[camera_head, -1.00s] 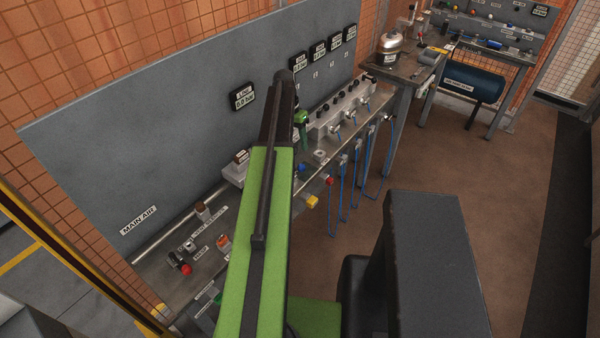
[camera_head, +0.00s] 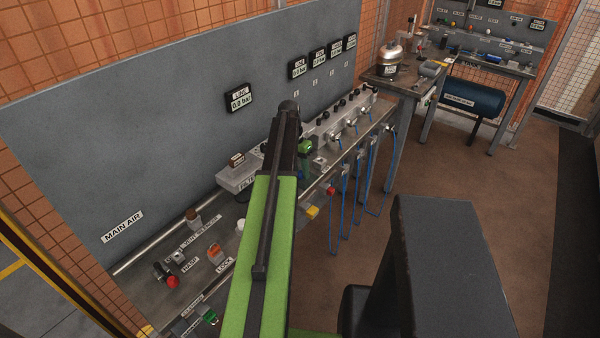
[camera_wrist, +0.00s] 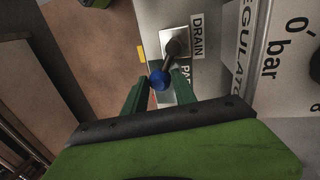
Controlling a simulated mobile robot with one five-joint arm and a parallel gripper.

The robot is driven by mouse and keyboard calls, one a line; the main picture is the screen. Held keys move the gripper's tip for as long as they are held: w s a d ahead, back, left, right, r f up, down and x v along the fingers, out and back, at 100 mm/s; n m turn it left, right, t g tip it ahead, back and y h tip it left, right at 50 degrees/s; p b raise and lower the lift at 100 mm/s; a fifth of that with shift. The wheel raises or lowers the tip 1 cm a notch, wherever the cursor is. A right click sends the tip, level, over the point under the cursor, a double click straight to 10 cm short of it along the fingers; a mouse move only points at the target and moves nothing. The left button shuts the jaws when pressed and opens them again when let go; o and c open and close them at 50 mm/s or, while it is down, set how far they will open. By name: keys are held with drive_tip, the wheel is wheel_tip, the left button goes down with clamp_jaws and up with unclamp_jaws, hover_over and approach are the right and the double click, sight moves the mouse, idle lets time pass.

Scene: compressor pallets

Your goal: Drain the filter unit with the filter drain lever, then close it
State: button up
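The filter drain lever (camera_wrist: 174,48) shows in the wrist view as a grey stem on a square plate with a blue ball knob (camera_wrist: 158,80), beside the DRAIN label (camera_wrist: 197,36). My gripper (camera_wrist: 160,79) has its two green fingers apart, one on each side of the blue knob. I cannot tell whether either finger touches it. In the head view, my arm hides the lever and most of the gripper. A grey block with a partly covered FILTER label (camera_head: 247,185) stands on the bench just left of my arm.
A line gauge (camera_head: 239,97) hangs on the grey back panel. A red knob (camera_head: 172,282) and an orange lock part (camera_head: 214,252) are at bench left. Regulators with blue hoses (camera_head: 345,195) lie to the right. Brown floor (camera_head: 440,165) is clear in front.

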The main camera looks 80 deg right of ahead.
clamp_jaws()
drive_tip(key=shift+w, duration=0.1)
drive_tip(key=shift+w+d+n+h, duration=0.2)
drive_tip(key=shift+w+d+n, duration=0.1)
drive_tip(key=shift+n, duration=0.65)
drive_tip(key=shift+w+d+n+h, duration=0.2)
drive_tip(key=shift+w+n, duration=0.05)
drive_tip(key=shift+n, duration=0.75)
drive_tip(key=shift+w+d+n+h, duration=0.2)
drive_tip(key=shift+w+d+n, duration=0.1)
drive_tip(key=shift+n, duration=0.65)
drive_tip(key=shift+o, duration=2.3)
unclamp_jaws()
